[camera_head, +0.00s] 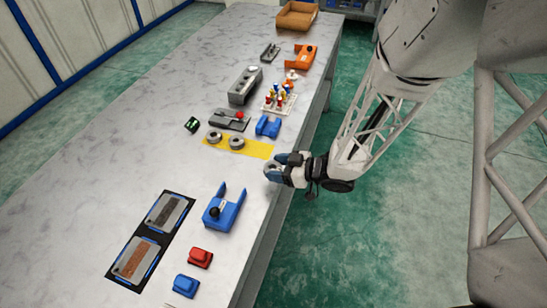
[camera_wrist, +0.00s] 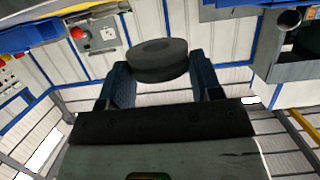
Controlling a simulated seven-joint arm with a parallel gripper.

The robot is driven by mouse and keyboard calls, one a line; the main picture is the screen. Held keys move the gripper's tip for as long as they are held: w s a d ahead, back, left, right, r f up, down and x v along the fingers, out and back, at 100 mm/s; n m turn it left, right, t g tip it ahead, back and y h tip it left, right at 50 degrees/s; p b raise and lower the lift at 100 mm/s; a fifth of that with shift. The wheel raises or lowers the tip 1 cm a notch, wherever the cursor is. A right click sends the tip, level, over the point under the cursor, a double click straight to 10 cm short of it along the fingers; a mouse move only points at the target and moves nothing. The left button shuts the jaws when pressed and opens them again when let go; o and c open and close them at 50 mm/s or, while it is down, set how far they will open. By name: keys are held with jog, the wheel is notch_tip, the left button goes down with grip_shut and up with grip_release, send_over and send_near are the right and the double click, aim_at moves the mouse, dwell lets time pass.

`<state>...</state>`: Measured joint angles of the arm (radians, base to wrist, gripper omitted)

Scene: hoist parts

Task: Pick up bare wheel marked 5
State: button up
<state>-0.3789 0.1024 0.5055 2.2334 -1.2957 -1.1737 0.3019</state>
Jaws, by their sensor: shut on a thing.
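My gripper (camera_head: 278,166) is near the right edge of the table, just below the yellow mat in the head view. Its blue fingers are shut on a dark grey round wheel (camera_wrist: 158,58), which sits between the fingertips in the wrist view. In the head view only a small grey part of this wheel shows at the fingertips. No number can be read on it. Two other grey wheels, a left one (camera_head: 214,137) and a right one (camera_head: 236,142), lie on the yellow mat (camera_head: 262,151).
A blue bracket (camera_head: 268,127) and a grey block with a red knob (camera_head: 229,119) stand beyond the mat. A blue forked part (camera_head: 224,207), a red part (camera_head: 200,258) and a black tray (camera_head: 122,277) are nearer. The table's left middle is clear.

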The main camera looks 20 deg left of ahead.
jog(key=shift+s+d+r, duration=0.15)
jog(key=shift+s+d, duration=0.5)
jog(key=shift+s, duration=0.2)
